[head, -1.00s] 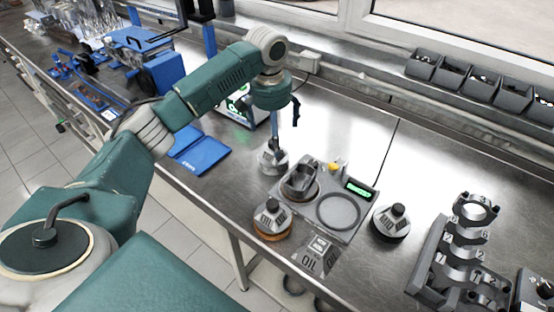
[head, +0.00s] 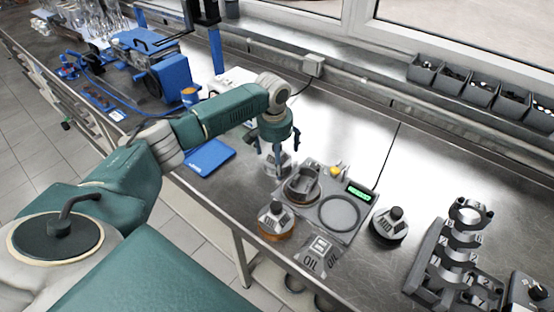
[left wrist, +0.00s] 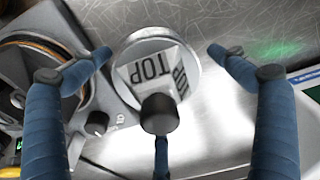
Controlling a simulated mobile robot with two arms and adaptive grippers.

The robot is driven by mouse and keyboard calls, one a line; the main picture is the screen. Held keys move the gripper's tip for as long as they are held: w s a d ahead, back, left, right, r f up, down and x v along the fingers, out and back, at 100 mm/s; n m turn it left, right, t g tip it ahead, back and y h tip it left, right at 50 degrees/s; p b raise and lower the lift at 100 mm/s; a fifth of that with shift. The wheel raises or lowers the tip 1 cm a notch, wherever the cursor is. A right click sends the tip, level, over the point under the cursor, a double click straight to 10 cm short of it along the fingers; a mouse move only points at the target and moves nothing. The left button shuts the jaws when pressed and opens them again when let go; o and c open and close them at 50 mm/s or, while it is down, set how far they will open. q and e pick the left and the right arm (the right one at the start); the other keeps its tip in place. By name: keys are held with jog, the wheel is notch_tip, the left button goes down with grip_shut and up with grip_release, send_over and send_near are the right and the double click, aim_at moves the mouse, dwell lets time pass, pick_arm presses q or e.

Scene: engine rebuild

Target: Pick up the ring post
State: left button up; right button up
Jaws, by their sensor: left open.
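A ring post with a round steel top, a dark knob and a white "TOP" label shows in the left wrist view (left wrist: 130,85). In the head view the post (head: 268,165) stands at the back left of the grey tester, partly hidden by my gripper. My left gripper (head: 286,158) is open above this post. In the left wrist view its blue fingers (left wrist: 160,55) spread on both sides of the post, apart from it. Two similar knobbed posts stand in front of the tester (head: 276,222) and to its right (head: 389,226).
A plate marked "OIL" (head: 318,256) lies in front. A blue pad (head: 209,155) lies left. A numbered metal rack (head: 432,262) stands right.

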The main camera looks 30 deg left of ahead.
pick_arm(q)
jog(key=c, duration=1.5)
jog(key=shift+c, duration=0.2)
jog(key=shift+r, duration=0.1)
